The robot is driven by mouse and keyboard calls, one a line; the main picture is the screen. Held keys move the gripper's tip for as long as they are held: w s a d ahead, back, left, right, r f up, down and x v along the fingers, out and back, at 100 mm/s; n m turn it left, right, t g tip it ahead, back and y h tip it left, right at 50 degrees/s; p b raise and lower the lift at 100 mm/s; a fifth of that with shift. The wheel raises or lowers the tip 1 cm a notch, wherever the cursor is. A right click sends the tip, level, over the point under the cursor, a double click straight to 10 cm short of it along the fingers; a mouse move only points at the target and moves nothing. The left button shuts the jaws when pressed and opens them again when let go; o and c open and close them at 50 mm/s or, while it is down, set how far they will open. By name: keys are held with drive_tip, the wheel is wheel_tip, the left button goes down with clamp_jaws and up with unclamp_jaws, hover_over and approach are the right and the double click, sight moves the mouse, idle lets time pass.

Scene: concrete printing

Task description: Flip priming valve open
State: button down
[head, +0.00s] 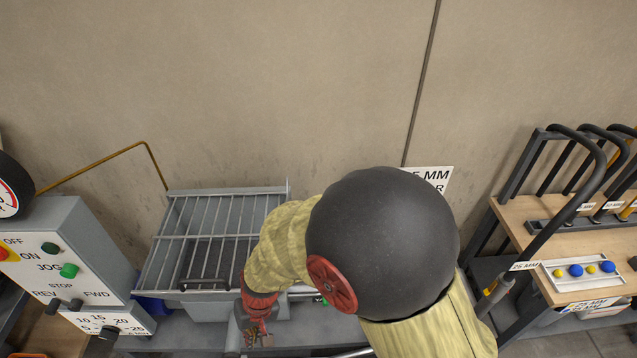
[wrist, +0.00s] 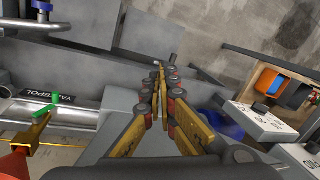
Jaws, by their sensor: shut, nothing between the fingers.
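A small green lever (wrist: 40,98) on a brass fitting (wrist: 38,128) shows at the left of the wrist view; it looks like the priming valve. It sits beside a grey pipe with a dark label, partly readable. My gripper (wrist: 160,70) is shut and empty, with red and yellow-brass fingers, to the right of the lever and apart from it. In the head view my gripper (head: 258,340) hangs low in front of the grated hopper (head: 215,215). A bit of green (head: 319,299) shows beside my arm there; my arm hides most of the area around it.
A grey control box (head: 60,250) with buttons and knobs stands left of the hopper. A wooden-topped rack (head: 540,240) with black hooked handles and a tray (head: 583,270) of blue and yellow pieces stands at right. A concrete wall (head: 250,90) closes the back.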

drive_tip(key=s+d+r+m+t+h+b, duration=0.1)
drive_tip(key=d+r+m+t, duration=0.1)
drive_tip(key=d+r, duration=1.2)
drive_tip(key=s+d+r+m+t+h+b, duration=0.1)
drive_tip(key=s+d+r+m+t+b, duration=0.1)
drive_tip(key=d+r, duration=1.1)
drive_tip(key=d+m+t, duration=0.1)
drive_tip(key=d+t, duration=0.1)
drive_tip(key=d, duration=0.6)
drive_tip(key=shift+s+d+r+t+h, duration=0.15)
drive_tip(key=shift+d+r+t+h, duration=0.15)
drive_tip(key=shift+d+r, duration=0.1)
drive_tip(key=shift+d, duration=0.1)
